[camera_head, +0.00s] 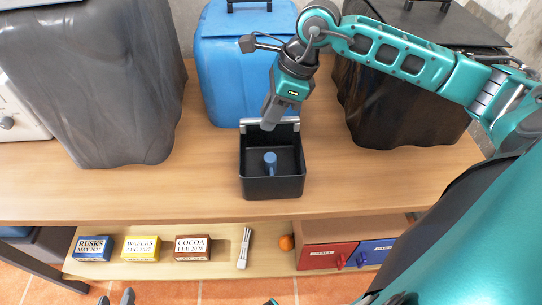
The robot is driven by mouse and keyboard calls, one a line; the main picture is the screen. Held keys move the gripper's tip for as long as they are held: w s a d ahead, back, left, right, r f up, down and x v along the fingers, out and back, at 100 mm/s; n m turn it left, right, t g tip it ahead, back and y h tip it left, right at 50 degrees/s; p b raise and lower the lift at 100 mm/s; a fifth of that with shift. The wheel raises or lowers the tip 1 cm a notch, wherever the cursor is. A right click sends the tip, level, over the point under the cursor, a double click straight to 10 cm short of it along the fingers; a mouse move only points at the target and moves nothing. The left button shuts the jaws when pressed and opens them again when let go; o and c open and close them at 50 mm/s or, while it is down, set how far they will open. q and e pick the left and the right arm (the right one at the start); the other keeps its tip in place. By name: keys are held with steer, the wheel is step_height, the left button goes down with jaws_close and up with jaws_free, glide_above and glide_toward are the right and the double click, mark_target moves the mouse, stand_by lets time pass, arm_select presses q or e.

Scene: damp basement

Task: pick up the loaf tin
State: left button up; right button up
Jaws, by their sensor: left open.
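A black, open-topped rectangular box (272,188) stands on the wooden worktop near its front edge. It is the only tin-shaped thing I can make out, but I cannot confirm it is the loaf tin. A silver bar (289,121) runs along its far rim. A small blue upright piece (270,160) stands inside it. My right gripper (270,124) reaches down from above at that far rim. It overlaps the bar, and its jaw state and contact are unclear. My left gripper (116,298) shows only as two separated fingertips at the bottom edge, open and empty, well away from the box.
Dark covered bulks (100,80) and (385,105) and a blue container (228,75) stand behind. The lower shelf holds rusks (92,249), wafers (141,248) and cocoa (192,248) boxes, a pale bundle (244,248), an orange ball (286,243), and red (326,257) and blue (372,253) drawers.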

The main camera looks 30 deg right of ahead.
steer(key=shift+b+x, duration=0.7)
steer(key=shift+x, duration=1.25)
steer(key=shift+f+b, duration=0.25)
steer(key=shift+b, duration=0.1)
jaws_close()
